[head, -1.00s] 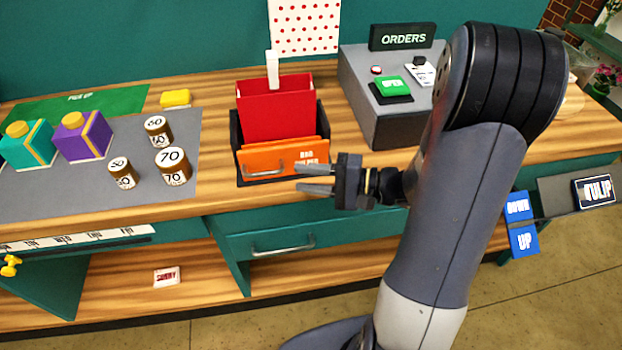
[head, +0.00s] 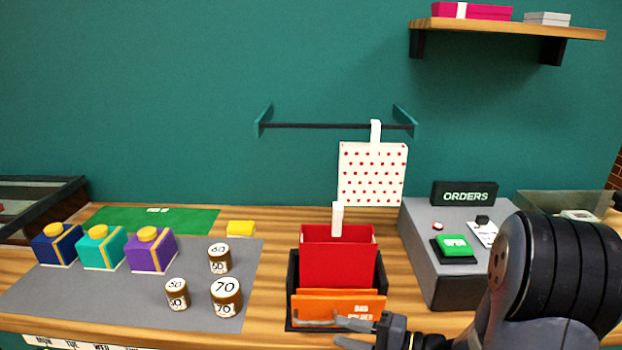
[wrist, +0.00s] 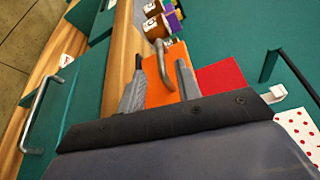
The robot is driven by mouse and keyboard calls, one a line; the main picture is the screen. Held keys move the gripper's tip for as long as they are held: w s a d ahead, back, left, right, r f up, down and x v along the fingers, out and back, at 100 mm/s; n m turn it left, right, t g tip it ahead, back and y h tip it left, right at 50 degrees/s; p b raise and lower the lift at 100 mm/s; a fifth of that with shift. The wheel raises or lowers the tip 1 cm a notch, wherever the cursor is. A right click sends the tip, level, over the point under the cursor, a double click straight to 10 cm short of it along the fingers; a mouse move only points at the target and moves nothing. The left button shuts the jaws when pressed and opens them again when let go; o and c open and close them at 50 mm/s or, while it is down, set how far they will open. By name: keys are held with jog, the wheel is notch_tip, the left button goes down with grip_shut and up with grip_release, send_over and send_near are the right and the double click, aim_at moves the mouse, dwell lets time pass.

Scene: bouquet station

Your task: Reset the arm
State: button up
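My gripper (head: 350,330) is at the bottom of the head view, in front of the orange bag holder (head: 362,306). My dark arm fills the lower right of the head view. In the wrist view my gripper (wrist: 158,86) also shows open, its grey fingers on either side of the orange front (wrist: 158,92) and its curved metal handle (wrist: 163,62). I cannot tell whether a finger touches it.
A red bag (head: 338,265) stands in the holder. The grey orders console (head: 425,262) is to the right. Several numbered weights, one marked 70 (head: 226,297), and several boxes, one purple (head: 151,252), stand left. A dotted bag (head: 372,174) hangs from a rail. A shelf (head: 510,26) is above.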

aim_at(318, 324)
jog(key=p+x, duration=0.1)
jog(key=x, duration=0.7)
jog(key=shift+s+p, duration=0.1)
jog(key=shift+p, duration=0.2)
jog(key=shift+w+p, duration=0.3)
jog(key=shift+w, duration=0.15)
